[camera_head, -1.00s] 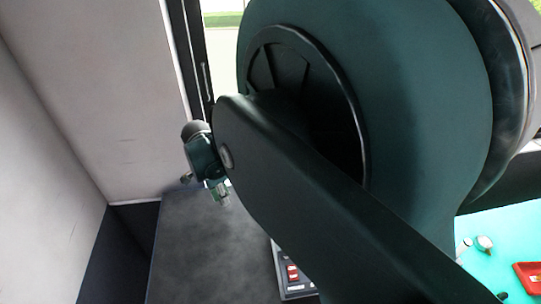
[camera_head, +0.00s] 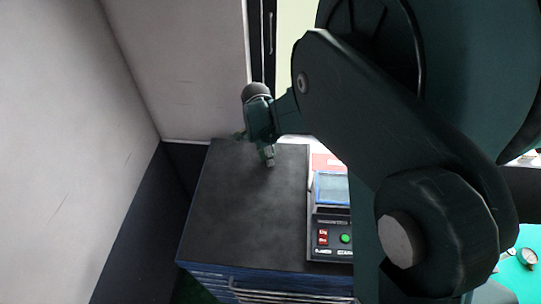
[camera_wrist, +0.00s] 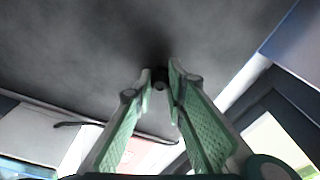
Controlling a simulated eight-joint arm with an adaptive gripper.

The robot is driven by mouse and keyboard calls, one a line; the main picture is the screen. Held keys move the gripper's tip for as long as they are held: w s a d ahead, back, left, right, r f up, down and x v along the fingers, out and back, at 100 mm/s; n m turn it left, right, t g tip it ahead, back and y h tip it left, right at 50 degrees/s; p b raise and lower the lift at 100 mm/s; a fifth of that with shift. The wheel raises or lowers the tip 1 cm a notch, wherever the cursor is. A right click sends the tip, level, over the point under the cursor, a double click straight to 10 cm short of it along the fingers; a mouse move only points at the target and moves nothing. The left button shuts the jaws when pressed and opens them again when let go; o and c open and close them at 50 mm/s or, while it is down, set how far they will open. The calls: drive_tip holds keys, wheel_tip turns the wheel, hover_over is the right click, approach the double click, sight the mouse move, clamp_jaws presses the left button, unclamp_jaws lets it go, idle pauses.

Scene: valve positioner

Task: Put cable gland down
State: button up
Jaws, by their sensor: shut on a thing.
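My gripper (camera_head: 268,161) points down over the dark top (camera_head: 235,215) of a cabinet in the head view. In the wrist view my gripper (camera_wrist: 160,80) has its two green fingers drawn close together at the tips. A small dark round piece, apparently the cable gland (camera_wrist: 160,87), shows between the fingertips. It is mostly hidden by the fingers and too small to make out in the head view. The dark surface lies behind the fingertips in the wrist view. I cannot tell whether the piece touches it.
A device (camera_head: 331,238) with red switches, a green button and a blue-framed window stands on the right of the dark top. Pale walls (camera_head: 185,60) rise left and behind. A teal mat with a gauge (camera_head: 527,257) lies far right. The left and front of the dark top are clear.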

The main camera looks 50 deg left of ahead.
drive_tip(key=shift+f, duration=0.2)
drive_tip(key=o, duration=0.7)
drive_tip(key=shift+c, duration=0.2)
drive_tip(key=shift+r, duration=0.25)
wheel_tip(320, 180, up, 12)
drive_tip(key=s, duration=0.1)
drive_tip(key=shift+s+a, duration=0.15)
drive_tip(key=shift+a, duration=0.1)
idle(0.5)
